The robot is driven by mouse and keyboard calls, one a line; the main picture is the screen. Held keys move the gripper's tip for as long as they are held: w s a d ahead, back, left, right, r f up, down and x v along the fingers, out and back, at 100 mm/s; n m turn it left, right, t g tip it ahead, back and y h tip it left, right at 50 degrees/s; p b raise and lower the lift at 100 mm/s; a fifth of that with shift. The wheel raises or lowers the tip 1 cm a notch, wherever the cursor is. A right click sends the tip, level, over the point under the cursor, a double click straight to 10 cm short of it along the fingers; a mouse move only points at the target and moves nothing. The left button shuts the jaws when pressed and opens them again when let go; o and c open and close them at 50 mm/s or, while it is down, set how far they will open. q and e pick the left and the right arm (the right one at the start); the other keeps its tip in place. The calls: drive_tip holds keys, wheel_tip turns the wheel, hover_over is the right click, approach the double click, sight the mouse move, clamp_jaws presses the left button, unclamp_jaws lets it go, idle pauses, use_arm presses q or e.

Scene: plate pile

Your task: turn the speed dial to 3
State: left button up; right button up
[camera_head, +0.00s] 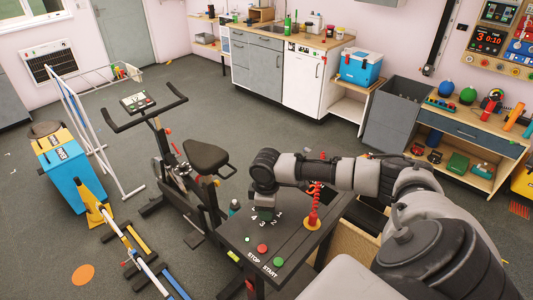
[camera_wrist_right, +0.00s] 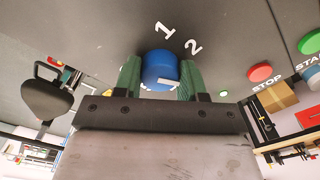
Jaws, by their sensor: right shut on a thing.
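The speed dial (camera_wrist_right: 160,68) is a round blue knob with a white mark on it, set in a dark panel (camera_head: 237,236). In the right wrist view it sits between the green fingers of my right gripper (camera_wrist_right: 160,78), which is shut on it. The numbers 1 and 2 show beside the knob there. In the head view the right gripper (camera_head: 263,212) points down at the panel, with the numbers 1 to 3 and a 4 around it, and it hides the knob. I cannot tell which number the white mark points at. My left gripper is out of view.
A red STOP button (camera_head: 262,249) and a green START button (camera_head: 278,262) are on the same panel, near the dial. A red coiled post (camera_head: 313,207) stands to its right. An exercise bike (camera_head: 180,180) stands left of the panel.

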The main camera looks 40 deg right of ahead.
drive_tip(key=o, duration=0.9)
wheel_tip(320, 180, up, 11)
drive_tip(key=b, duration=0.3)
drive_tip(key=shift+f, duration=0.1)
idle(0.4)
